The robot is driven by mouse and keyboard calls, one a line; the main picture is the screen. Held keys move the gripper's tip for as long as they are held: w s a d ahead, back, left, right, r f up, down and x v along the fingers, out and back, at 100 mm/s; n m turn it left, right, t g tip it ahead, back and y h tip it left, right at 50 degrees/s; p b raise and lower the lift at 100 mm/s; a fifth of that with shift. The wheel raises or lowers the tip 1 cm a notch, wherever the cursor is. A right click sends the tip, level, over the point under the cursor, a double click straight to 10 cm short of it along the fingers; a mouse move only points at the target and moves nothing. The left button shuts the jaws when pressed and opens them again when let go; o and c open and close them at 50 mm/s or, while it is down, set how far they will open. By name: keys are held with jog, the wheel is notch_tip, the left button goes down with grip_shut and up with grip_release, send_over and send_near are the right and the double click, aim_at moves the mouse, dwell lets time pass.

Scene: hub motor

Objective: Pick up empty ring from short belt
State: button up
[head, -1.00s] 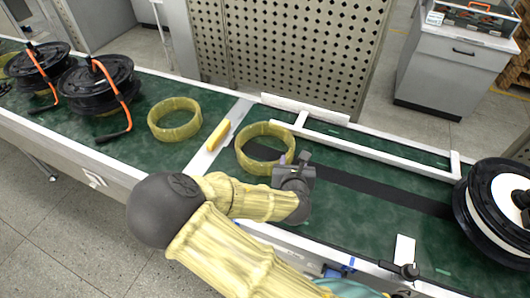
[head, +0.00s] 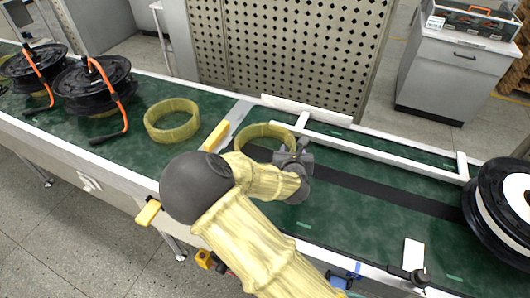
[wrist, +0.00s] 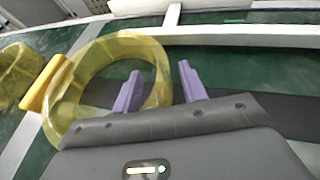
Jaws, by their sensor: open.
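A translucent yellow empty ring (head: 263,137) lies flat on the green short belt (head: 350,215), at the belt's left end. It also shows in the wrist view (wrist: 75,95), left of centre. My gripper (head: 283,152) is at the ring's right side. In the wrist view its two purple fingers (wrist: 158,85) are apart. The left finger overlaps the inside of the ring and the right finger is outside it, with the ring's right wall between them. I cannot tell whether either finger touches the wall. The ring's near right part is hidden by my gripper in the head view.
Another yellow ring (head: 172,120) lies on the longer belt to the left, near black reels (head: 95,85) with orange handles. A yellow block (head: 215,136) sits at the gap between belts. A white rail (head: 385,153) runs behind; a large reel (head: 500,210) stands at right.

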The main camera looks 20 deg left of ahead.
jog(key=shift+x, duration=0.85)
jog(key=shift+r, duration=0.1)
jog(key=shift+s+d, duration=0.1)
grip_shut()
